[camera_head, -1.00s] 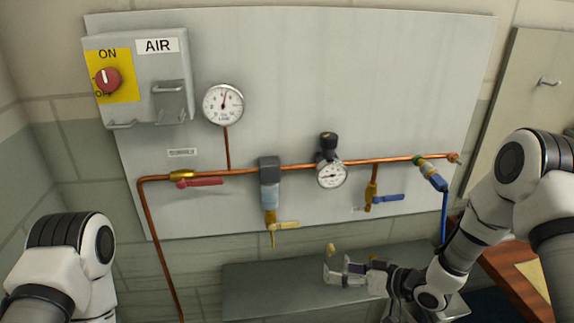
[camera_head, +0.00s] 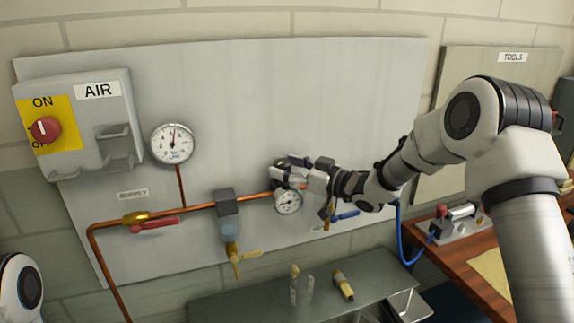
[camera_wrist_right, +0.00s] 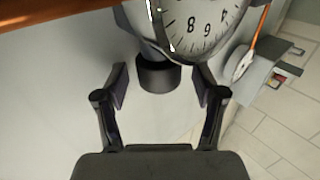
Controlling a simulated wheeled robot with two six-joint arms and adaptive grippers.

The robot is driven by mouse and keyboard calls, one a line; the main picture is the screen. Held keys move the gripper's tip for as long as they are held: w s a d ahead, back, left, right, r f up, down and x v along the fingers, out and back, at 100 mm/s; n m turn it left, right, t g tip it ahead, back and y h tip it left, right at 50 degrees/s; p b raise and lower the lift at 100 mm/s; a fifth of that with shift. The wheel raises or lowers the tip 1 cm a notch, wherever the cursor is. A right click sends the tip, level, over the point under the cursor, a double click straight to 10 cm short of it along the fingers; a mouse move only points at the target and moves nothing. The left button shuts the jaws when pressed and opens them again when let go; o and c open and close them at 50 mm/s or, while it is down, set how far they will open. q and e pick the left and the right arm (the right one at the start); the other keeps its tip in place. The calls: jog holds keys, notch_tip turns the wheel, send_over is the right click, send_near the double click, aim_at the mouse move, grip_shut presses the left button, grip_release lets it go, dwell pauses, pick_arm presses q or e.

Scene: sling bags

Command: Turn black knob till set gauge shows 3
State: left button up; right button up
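The black knob (camera_wrist_right: 160,77) sits between the two fingers of my right gripper (camera_wrist_right: 160,88) in the right wrist view. The fingers are open, with a visible gap to the knob on each side. The set gauge (camera_wrist_right: 207,28) shows partly at the top of that view, upside down; its reading is unclear. In the head view my right gripper (camera_head: 290,170) is at the regulator and mostly hides the knob. The set gauge (camera_head: 288,201) is just below it, its needle too small to read. My left gripper is out of view.
A copper pipe (camera_head: 188,209) runs across the panel with a larger line gauge (camera_head: 172,144), a red-handled valve (camera_head: 155,224) and a blue handle (camera_head: 346,214). Below, a grey shelf (camera_head: 235,306) holds small brass-tipped parts. A wooden bench (camera_head: 450,262) stands right.

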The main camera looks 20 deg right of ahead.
jog(key=shift+d, duration=0.1)
jog(key=c, duration=1.2)
jog(key=shift+o, duration=0.2)
jog(key=shift+f, duration=0.1)
